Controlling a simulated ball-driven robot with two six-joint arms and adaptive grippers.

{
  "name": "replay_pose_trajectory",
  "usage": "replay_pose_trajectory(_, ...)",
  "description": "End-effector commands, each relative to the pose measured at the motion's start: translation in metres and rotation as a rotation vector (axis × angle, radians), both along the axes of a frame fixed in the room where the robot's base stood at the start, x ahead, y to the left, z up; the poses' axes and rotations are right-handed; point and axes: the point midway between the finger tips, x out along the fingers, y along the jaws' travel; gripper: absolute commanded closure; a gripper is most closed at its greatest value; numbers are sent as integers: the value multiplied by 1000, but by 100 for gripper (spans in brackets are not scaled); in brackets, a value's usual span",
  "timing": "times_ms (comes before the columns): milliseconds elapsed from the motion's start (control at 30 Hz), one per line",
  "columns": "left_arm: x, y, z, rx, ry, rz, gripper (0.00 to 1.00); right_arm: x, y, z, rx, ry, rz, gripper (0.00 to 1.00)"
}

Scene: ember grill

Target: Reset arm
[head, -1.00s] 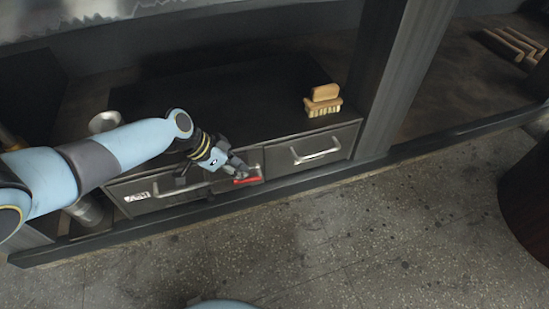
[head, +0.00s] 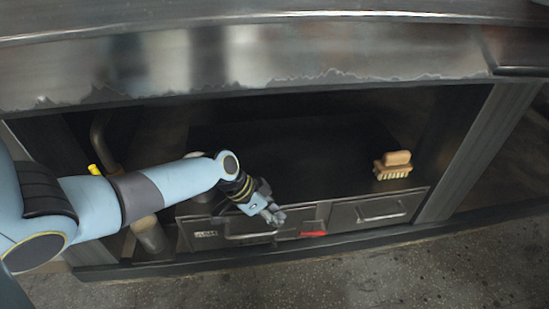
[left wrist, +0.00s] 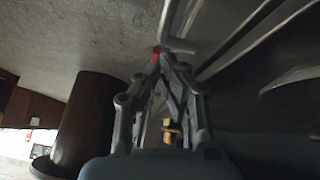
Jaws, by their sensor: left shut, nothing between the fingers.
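My left arm reaches in from the left in the head view. My left gripper (head: 275,215) is shut and empty in front of the drawer unit, a little left of and above a small red piece (head: 313,234). The closed fingers also show in the left wrist view (left wrist: 163,60), with the red piece (left wrist: 156,50) beyond their tips. My right gripper is not in view.
The left drawer (head: 250,229) and the right drawer (head: 375,212) have metal bar handles. A wooden brush (head: 393,166) rests on the dark top at the right. A metal ledge (head: 250,60) overhangs the recess. The speckled floor (head: 400,270) in front looks clear.

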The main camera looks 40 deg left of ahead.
Motion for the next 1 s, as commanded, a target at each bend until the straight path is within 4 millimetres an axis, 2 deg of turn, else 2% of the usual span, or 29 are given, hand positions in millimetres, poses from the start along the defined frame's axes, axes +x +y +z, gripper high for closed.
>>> replay_pose_trajectory(733,-4,-2,1,1,7,0,100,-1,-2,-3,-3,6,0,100)
replay_pose_trajectory(867,-36,-16,-4,17,68,6,100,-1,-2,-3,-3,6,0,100)
replay_pose_trajectory(1000,-102,-35,-3,75,190,59,100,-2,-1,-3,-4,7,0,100)
